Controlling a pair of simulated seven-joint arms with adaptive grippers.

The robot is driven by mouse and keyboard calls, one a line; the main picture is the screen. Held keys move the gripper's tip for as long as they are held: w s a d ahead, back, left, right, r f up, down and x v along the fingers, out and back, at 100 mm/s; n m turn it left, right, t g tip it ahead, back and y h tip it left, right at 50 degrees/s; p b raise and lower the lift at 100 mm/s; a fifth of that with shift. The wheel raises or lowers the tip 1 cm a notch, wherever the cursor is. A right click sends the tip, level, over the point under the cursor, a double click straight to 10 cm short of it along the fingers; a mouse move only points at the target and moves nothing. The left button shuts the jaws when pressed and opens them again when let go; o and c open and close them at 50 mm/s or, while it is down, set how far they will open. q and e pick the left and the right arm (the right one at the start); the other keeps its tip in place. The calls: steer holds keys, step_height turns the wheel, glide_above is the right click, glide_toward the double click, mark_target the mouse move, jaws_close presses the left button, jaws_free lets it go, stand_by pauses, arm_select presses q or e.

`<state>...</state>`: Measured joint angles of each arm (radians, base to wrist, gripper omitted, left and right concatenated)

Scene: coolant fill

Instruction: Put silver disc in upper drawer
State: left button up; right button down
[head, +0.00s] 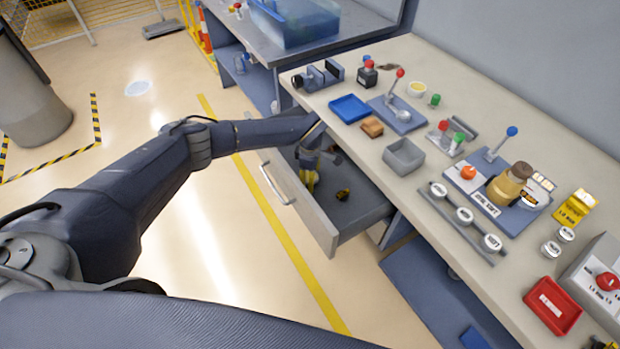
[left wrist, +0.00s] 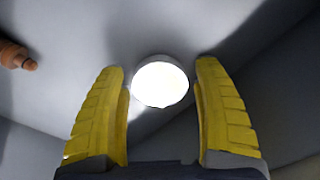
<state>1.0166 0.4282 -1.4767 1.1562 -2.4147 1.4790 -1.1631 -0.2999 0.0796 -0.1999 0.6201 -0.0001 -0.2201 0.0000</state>
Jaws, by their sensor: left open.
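The upper drawer (head: 318,222) under the bench is pulled open. My left gripper (head: 311,180), with yellow fingers, is down inside it. In the left wrist view the left gripper (left wrist: 161,72) is open. The silver disc (left wrist: 160,84), round and very bright, lies on a grey surface between and just beyond its fingertips, with gaps to both fingers. I cannot make out this disc in the head view. My right gripper is not in view.
A small dark and yellow object (head: 343,194) lies in the drawer right of the gripper. A brown object (left wrist: 16,55) shows at left in the wrist view. The bench top (head: 460,90) above holds a blue tray (head: 349,108), a grey bin (head: 403,157) and several fittings.

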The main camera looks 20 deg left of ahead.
arm_select(q)
step_height(320, 180, up, 12)
steer(key=shift+f, duration=0.25)
